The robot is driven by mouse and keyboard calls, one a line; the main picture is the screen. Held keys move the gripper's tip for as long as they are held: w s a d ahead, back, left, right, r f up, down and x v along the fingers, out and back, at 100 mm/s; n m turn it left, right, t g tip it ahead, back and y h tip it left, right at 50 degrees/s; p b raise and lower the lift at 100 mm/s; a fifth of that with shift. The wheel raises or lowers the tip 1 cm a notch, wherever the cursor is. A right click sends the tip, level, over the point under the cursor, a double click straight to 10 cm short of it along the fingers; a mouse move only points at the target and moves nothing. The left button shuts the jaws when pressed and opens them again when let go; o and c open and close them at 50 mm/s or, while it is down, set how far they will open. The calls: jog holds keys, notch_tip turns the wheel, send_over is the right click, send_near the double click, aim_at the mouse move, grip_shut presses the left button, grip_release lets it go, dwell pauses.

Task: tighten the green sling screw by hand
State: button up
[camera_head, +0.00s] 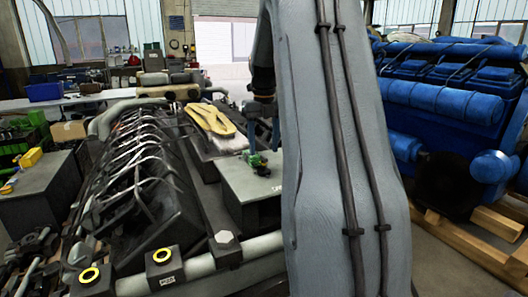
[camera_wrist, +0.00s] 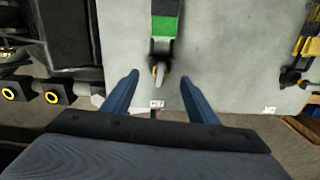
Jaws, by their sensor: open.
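The green sling piece (camera_wrist: 165,22) lies on a light grey surface (camera_wrist: 225,60) in the wrist view, its top cut off by the frame edge. My gripper (camera_wrist: 157,80) is open, with one blue finger on each side of that end and clear gaps to both. In the head view the green piece (camera_head: 256,160) sits on the grey cabinet top (camera_head: 245,182), below my gripper (camera_head: 263,132).
A dark engine (camera_head: 145,180) with curved pipes stands left of the cabinet. Yellow pieces (camera_head: 210,118) lie behind it. A large blue engine (camera_head: 440,95) rests on timber at right. In the wrist view, yellow and black items (camera_wrist: 305,45) lie at the right edge.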

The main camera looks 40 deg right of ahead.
jog(key=shift+n+b, duration=0.3)
jog(key=shift+b, duration=0.4)
